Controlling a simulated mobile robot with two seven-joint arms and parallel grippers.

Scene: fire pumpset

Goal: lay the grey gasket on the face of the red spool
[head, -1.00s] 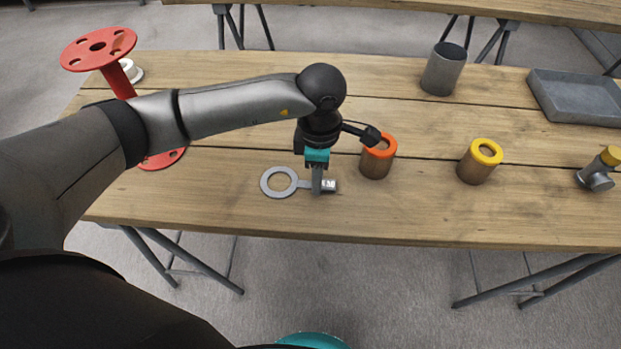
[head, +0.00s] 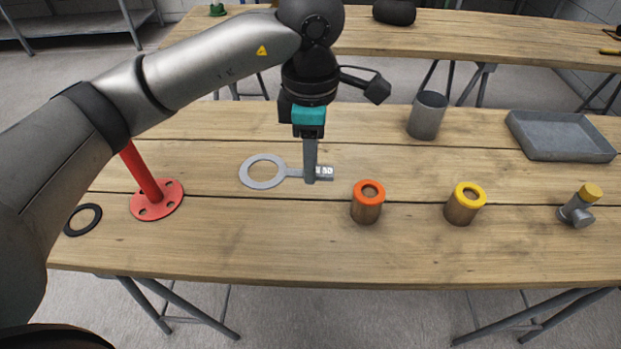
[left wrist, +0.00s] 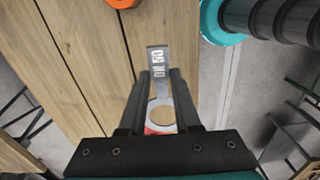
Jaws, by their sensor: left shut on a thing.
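The grey gasket (head: 262,171) is a flat ring with a tab marked "DN 50". My left gripper (head: 311,180) is shut on the tab, with the ring to its left. The gasket looks raised above the table; the exact height is unclear. In the left wrist view the marked tab (left wrist: 159,63) extends beyond the fingers (left wrist: 160,78), and the ring shows between them. The red spool (head: 143,175) stands upright at the table's left, left of the gasket. Its lower flange is visible; its upper face is hidden behind my left arm. My right gripper is out of view.
An orange-topped cylinder (head: 367,204) and a yellow-topped one (head: 464,207) stand right of the gripper. A black ring (head: 83,219) lies left of the spool. A grey cup (head: 427,117), grey tray (head: 562,136) and yellow-capped fitting (head: 579,207) are farther right.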

